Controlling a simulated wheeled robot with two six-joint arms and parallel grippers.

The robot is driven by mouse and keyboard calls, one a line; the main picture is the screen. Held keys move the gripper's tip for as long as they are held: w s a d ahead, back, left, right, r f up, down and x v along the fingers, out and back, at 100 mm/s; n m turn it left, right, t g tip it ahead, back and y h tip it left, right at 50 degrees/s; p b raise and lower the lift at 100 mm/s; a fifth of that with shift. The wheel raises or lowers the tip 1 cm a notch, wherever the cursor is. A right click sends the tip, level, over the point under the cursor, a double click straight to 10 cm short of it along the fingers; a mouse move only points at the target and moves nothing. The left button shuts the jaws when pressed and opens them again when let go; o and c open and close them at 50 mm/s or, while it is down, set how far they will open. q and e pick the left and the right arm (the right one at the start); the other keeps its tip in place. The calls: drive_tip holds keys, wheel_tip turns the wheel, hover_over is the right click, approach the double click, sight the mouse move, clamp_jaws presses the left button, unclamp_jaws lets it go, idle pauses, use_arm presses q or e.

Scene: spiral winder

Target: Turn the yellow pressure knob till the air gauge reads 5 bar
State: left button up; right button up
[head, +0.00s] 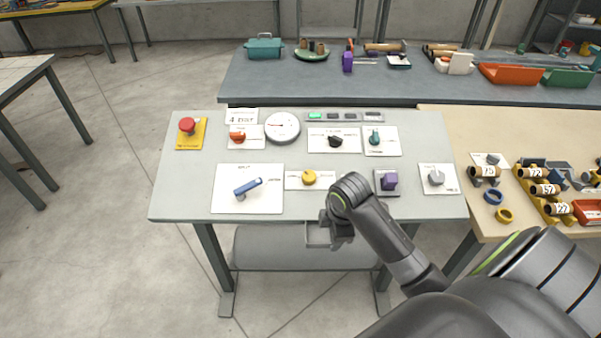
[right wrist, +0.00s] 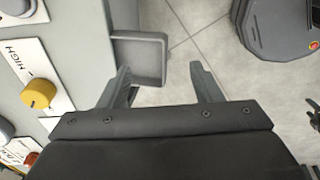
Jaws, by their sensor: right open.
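The yellow knob (head: 309,178) sits on a white plate near the front edge of the grey panel table. It also shows at the left of the right wrist view (right wrist: 38,94), beside the word HIGH. The round white air gauge (head: 282,127) stands at the back of the panel; its reading is too small to tell. My right gripper (right wrist: 160,82) is open and empty, its fingers apart. It is beyond the table's front edge, to the side of the knob and not touching it. In the head view my wrist hides its fingertips. My left gripper is not in view.
A blue lever (head: 248,188) is left of the knob, and a purple knob (head: 389,181) is right of it. A red button (head: 187,125) is at the back left. A small grey tray (right wrist: 150,48) juts from the front edge near my right fingers.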

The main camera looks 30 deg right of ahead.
drive_tip(key=w+d+r+n, duration=0.4)
drive_tip(key=w+r+n, duration=0.3)
drive_tip(key=w, duration=0.4)
drive_tip(key=n+g+y, duration=0.1)
drive_tip(key=n, duration=0.3)
approach(310, 175)
drive_tip(key=f+b, duration=0.1)
drive_tip(key=b, duration=0.8)
drive_tip(key=shift+w+f+n+b, duration=0.15)
drive_tip(key=shift+f+n+b, duration=0.05)
drive_tip(key=shift+n+b, duration=0.1)
drive_tip(key=f, duration=0.2)
drive_tip(key=f+p, duration=0.1)
drive_tip(key=f, duration=0.3)
drive_tip(key=shift+w+a+f+p, duration=0.2)
drive_tip(key=shift+w+f+p, duration=0.15)
drive_tip(key=shift+w+f, duration=0.05)
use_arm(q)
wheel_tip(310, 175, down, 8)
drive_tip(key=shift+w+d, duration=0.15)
use_arm(e)
drive_tip(key=shift+w+f, duration=0.1)
drive_tip(key=shift+f, duration=0.55)
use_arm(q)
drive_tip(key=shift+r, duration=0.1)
